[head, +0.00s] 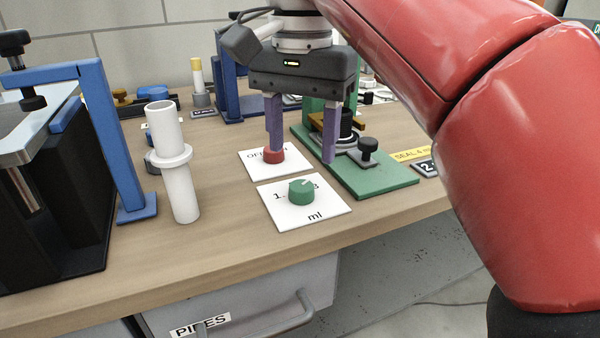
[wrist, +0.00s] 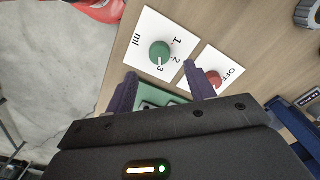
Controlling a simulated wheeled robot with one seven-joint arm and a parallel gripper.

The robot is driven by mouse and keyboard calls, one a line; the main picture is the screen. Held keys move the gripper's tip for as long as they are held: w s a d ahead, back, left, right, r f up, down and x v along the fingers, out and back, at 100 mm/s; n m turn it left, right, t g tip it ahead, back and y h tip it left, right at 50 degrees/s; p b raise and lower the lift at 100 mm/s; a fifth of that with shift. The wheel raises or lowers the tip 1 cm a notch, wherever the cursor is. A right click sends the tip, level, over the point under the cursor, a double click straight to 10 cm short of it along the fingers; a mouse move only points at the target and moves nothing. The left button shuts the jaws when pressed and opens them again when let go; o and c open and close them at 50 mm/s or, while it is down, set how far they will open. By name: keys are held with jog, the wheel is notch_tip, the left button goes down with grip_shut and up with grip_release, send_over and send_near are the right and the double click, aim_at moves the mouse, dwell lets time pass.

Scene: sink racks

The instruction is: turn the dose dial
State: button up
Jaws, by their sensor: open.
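The dose dial is a green round knob (head: 301,192) on a white card (head: 322,208) marked with numbers and "ml", near the table's front edge. In the wrist view the green knob (wrist: 160,54) shows a pale pointer line towards the 3. My gripper (head: 301,157) is open with two purple fingers pointing down, above and behind the dial. Nothing is between the fingers. In the wrist view my gripper (wrist: 163,80) has the knob just beyond its fingertips, apart from them.
A red knob (head: 274,155) on an "OFF" card stands behind the dial, close to the left finger. A green base (head: 390,181) with a black knob lies to the right. A white flanged tube (head: 183,200) stands left. Bare wood lies in front of the cards.

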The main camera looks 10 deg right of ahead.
aim_at(302, 185)
notch_tip(302, 185, down, 6)
jog(key=shift+b, duration=0.8)
jog(key=c, duration=1)
